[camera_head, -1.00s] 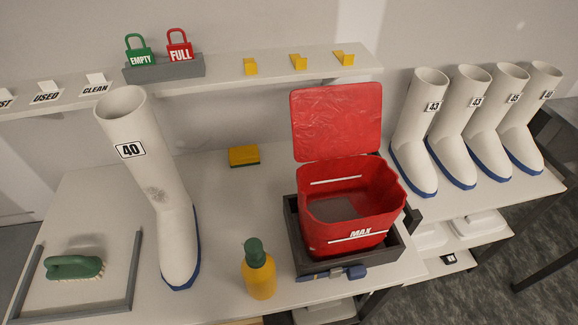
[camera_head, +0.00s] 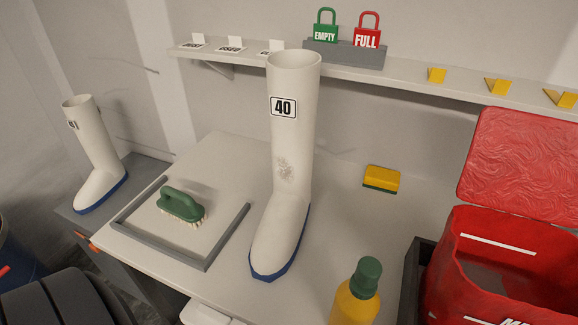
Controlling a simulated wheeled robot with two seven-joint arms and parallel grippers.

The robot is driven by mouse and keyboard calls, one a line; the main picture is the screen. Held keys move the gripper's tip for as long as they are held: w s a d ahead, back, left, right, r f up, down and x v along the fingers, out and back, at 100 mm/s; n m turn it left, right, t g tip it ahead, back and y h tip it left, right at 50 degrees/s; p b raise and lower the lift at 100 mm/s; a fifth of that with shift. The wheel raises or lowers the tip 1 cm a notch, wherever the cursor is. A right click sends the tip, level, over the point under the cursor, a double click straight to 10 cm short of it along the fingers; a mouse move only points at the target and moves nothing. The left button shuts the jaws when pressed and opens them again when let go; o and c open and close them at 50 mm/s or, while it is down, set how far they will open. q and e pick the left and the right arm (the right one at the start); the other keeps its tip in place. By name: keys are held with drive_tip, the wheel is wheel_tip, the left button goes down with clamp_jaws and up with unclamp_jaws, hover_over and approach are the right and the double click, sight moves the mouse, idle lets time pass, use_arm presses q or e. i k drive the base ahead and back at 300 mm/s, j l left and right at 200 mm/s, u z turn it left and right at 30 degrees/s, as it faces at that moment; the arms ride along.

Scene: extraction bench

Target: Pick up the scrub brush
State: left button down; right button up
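The scrub brush (camera_head: 181,205) has a green handle and pale bristles. It lies bristles down on the left part of the bench, inside a grey raised frame (camera_head: 228,238). Nothing covers it. Neither of my grippers shows in the head view.
A white boot marked 40 (camera_head: 290,165) stands upright right of the frame. A yellow bottle with a green cap (camera_head: 354,300) and a red bin (camera_head: 500,262) are further right. A yellow and green sponge (camera_head: 381,179) lies behind. Another boot (camera_head: 97,155) stands on a lower surface at left.

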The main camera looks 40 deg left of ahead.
sight(178, 205)
drive_tip(key=j+u, duration=0.15)
drive_tip(key=u, duration=1.9)
